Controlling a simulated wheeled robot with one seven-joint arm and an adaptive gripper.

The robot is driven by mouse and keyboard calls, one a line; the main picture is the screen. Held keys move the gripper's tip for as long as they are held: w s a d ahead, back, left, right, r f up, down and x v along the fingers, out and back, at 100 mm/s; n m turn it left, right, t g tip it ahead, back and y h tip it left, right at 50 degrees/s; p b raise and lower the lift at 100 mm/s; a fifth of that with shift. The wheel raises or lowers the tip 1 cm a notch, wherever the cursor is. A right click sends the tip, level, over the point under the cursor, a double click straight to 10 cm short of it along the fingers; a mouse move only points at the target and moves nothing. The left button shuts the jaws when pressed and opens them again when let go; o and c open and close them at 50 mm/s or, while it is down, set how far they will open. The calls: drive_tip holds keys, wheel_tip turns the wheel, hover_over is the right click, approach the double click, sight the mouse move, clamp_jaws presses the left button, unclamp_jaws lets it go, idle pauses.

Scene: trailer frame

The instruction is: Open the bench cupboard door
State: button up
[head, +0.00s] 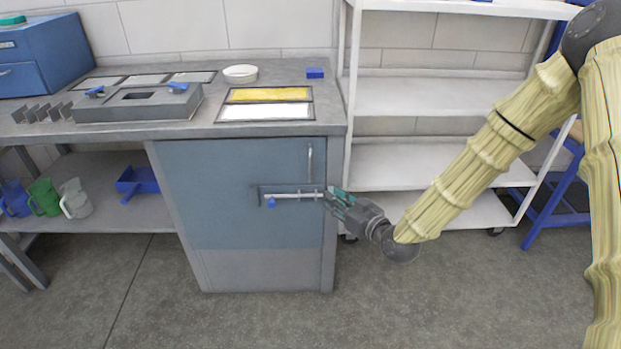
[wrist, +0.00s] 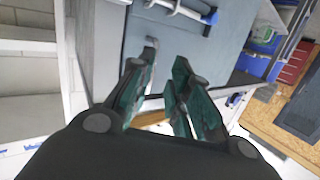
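The cupboard door (head: 235,225) is a flat blue-grey panel under the bench and looks closed. A short upright metal handle (head: 310,160) sits near its upper right edge. Below it a horizontal metal bolt (head: 296,195) with a blue knob (head: 271,202) runs towards the right edge; I cannot tell whether it is engaged. My gripper (head: 333,196) is at the right edge of the door, by the bolt's right end. In the wrist view my gripper (wrist: 158,68) has its fingers apart, with the handle (wrist: 152,46) just past the tips and the bolt (wrist: 178,9) farther up. Nothing is held.
A white shelf rack (head: 430,95) stands right of the cupboard, behind my arm. The bench top (head: 215,80) carries trays, a grey fixture and a white dish. Mugs (head: 45,197) stand on the lower left shelf. The floor (head: 220,320) before the door is clear.

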wheel_tip(320, 180, up, 4)
drive_tip(key=w+n+t+y+b, duration=0.1)
drive_tip(key=w, duration=0.1)
hover_over(311, 179)
drive_tip(key=shift+w+r+b, duration=0.25)
drive_tip(key=shift+w+b, duration=0.1)
drive_tip(key=shift+b, duration=0.1)
clamp_jaws()
